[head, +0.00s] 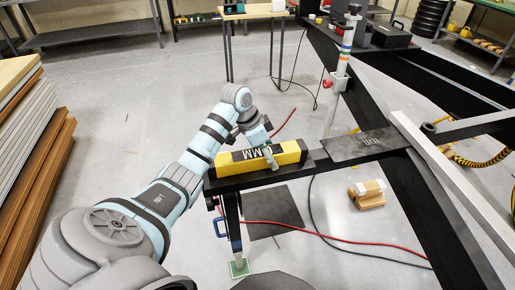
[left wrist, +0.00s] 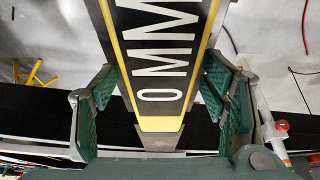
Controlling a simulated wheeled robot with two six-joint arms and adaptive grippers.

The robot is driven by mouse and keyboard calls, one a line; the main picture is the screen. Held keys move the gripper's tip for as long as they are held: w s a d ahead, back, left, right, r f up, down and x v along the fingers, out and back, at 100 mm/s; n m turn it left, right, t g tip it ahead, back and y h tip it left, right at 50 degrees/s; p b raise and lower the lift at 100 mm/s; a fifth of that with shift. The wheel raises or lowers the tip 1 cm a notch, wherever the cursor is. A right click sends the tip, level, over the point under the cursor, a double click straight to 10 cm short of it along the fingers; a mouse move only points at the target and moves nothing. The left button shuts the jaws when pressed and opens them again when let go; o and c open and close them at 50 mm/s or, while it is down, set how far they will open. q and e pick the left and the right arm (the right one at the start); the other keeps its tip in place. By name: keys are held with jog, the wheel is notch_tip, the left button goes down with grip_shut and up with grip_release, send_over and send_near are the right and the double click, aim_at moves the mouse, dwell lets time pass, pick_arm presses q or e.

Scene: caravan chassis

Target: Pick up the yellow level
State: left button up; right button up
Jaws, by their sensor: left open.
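The yellow level (head: 288,157) lies along a black chassis beam in the head view, with a black label and white letters on its side. In the left wrist view the level (left wrist: 160,60) runs between my left gripper's fingers, its black face and yellow edges toward the camera. My left gripper (head: 266,149) is over the level in the head view. In the left wrist view its two green-padded fingers (left wrist: 160,100) are spread, one on each side of the level. I cannot tell whether either pad touches it. My right gripper is not in view.
The black chassis beams (head: 435,215) fill the right, with a flat dark plate (head: 366,145) right of the level. A jack post (head: 340,75) with a red knob stands behind. Stacked boards (head: 30,150) are at the left. Red and black cables cross the floor.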

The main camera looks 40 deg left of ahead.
pick_arm(q)
jog(key=shift+r, duration=0.1)
grip_shut()
jog(key=shift+r, duration=0.1)
